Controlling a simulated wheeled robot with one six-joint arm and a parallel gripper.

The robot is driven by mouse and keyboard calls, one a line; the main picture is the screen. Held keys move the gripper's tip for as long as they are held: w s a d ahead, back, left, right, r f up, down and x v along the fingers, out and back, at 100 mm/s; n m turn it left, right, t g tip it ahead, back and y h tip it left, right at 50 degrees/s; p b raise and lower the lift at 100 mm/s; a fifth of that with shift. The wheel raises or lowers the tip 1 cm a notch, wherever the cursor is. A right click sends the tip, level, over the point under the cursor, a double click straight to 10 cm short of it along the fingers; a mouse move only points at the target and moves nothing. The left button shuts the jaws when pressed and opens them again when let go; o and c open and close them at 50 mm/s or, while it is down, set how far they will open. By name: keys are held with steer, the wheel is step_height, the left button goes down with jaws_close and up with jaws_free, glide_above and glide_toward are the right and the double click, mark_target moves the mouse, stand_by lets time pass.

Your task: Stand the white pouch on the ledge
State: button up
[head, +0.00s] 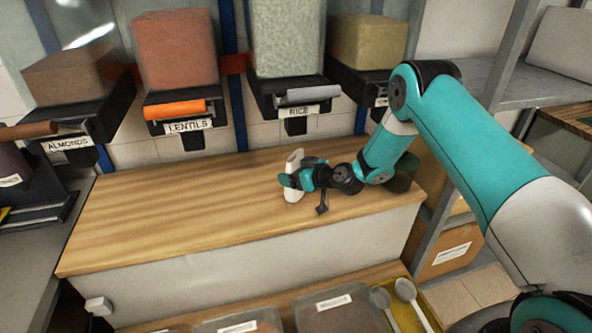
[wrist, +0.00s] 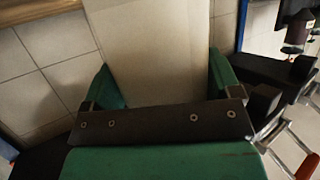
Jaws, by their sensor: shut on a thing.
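The white pouch (head: 295,161) is in my gripper (head: 289,181), over the right half of the wooden ledge (head: 170,215) in the head view. The pouch is roughly upright with a slight lean, and the jaws hide part of it. I cannot tell whether its bottom touches the wood. In the wrist view the pouch (wrist: 150,45) is a broad pale panel between the two green fingers of my gripper (wrist: 164,85), one on each side of it. The jaws are shut on it.
Dispensers labelled almonds (head: 70,80), lentils (head: 175,50) and rice (head: 287,40) hang above the ledge's back. A dark green object (head: 403,172) stands at the ledge's right end, partly behind my arm. The ledge's left half is clear. Bins (head: 340,312) with scoops are below in front.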

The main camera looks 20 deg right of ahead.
steer(key=shift+f, duration=0.15)
steer(key=o, duration=0.8)
